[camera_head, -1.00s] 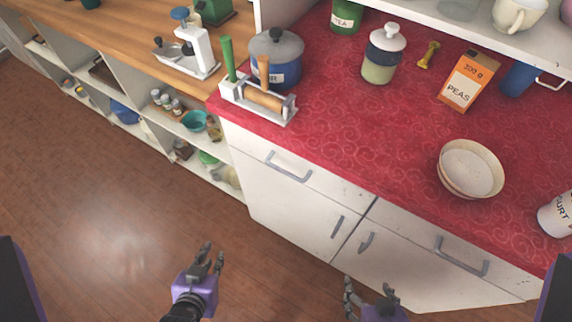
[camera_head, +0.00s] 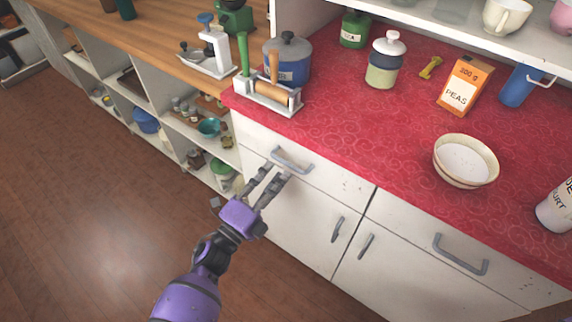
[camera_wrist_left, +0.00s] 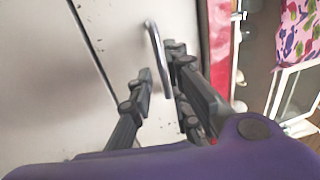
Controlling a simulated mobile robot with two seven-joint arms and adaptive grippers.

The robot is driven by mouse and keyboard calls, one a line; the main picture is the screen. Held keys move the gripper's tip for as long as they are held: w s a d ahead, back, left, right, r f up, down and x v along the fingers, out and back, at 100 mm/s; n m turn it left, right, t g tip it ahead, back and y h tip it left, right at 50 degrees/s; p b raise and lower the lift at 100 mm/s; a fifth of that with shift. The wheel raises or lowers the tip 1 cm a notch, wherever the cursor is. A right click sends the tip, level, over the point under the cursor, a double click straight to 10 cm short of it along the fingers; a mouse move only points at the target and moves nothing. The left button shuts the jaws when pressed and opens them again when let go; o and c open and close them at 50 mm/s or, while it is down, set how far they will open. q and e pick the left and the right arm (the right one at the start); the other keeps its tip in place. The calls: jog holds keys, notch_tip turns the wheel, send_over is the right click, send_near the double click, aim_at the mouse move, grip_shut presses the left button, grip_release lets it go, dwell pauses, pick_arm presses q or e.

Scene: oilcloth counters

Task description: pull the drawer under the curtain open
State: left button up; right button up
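The left white drawer (camera_head: 335,181) is shut under the red counter, with a grey bar handle (camera_head: 292,161). My left gripper (camera_head: 272,172) is at the handle's left end, its fingers spread. In the left wrist view the handle (camera_wrist_left: 156,50) stands between the two open fingers (camera_wrist_left: 161,83) of that gripper; I cannot tell whether they touch it. A pink and green patterned cloth (camera_wrist_left: 297,30) shows at that view's upper right; I cannot tell if it is the curtain. My right gripper is out of view.
A second drawer (camera_head: 410,225) is to the right, with cupboard doors (camera_head: 300,217) below. The red counter (camera_head: 350,125) holds a rolling-pin rack (camera_head: 268,98), a blue pot (camera_head: 288,65) and a bowl (camera_head: 465,162). Open shelves (camera_head: 165,125) stand left; the wooden floor (camera_head: 80,210) is clear.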

aim_at(287, 162)
pick_arm(q)
jog(key=x, duration=0.5)
jog(key=shift+w+d+r, duration=0.1)
jog(key=shift+d+r, duration=0.05)
grip_shut()
